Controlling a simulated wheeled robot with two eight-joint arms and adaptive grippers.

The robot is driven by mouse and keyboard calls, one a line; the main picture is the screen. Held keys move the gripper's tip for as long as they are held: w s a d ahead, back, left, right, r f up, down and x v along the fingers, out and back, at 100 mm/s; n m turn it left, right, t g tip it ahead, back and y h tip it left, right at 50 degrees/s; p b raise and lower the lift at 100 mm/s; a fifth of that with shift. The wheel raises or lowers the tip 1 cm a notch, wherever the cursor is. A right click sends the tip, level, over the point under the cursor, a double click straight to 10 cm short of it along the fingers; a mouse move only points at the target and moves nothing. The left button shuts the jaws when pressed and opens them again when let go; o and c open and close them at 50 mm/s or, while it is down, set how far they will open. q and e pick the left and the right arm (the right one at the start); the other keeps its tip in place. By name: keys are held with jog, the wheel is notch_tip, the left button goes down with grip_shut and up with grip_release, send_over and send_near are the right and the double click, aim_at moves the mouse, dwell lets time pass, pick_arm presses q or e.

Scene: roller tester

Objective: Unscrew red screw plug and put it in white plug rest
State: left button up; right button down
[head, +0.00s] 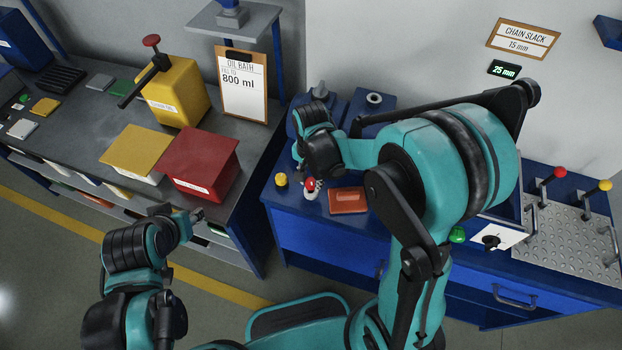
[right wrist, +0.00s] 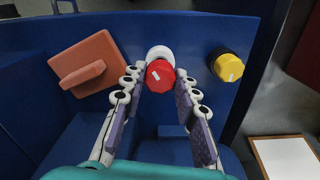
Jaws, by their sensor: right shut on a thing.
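The red screw plug (head: 310,184) is in the grip of my right gripper (head: 312,178), over the blue bench. In the right wrist view, the red plug (right wrist: 160,76) lies between the two fingertips of the right gripper (right wrist: 158,84), with a pale mark on its top. A white round piece, seemingly the white plug rest (right wrist: 159,53), shows right behind the plug and is partly covered by it. I cannot tell whether the plug touches it. My left gripper (head: 198,215) is away from the bench at the left, and its finger opening is unclear.
A yellow-topped black knob (head: 281,180) stands left of the plug. An orange block with a handle (head: 348,201) lies to its right. A red box (head: 200,163) and a yellow can (head: 178,92) stand on the grey workbench (head: 100,90) at the left.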

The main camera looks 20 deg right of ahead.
jog(key=shift+f, duration=0.2)
jog(key=shift+f+b, duration=1.15)
jog(key=c, duration=1.1)
grip_release()
jog(key=shift+o, duration=0.2)
notch_tip(320, 180, up, 12)
jog(key=s+d+r+n+t, duration=0.2)
jog(key=s+d+n+t, duration=0.2)
jog(key=s+n+t, duration=0.3)
jog(key=s+n, duration=0.2)
jog(key=s, duration=0.1)
jog(key=shift+s+d, duration=0.15)
jog(key=shift+d, duration=0.2)
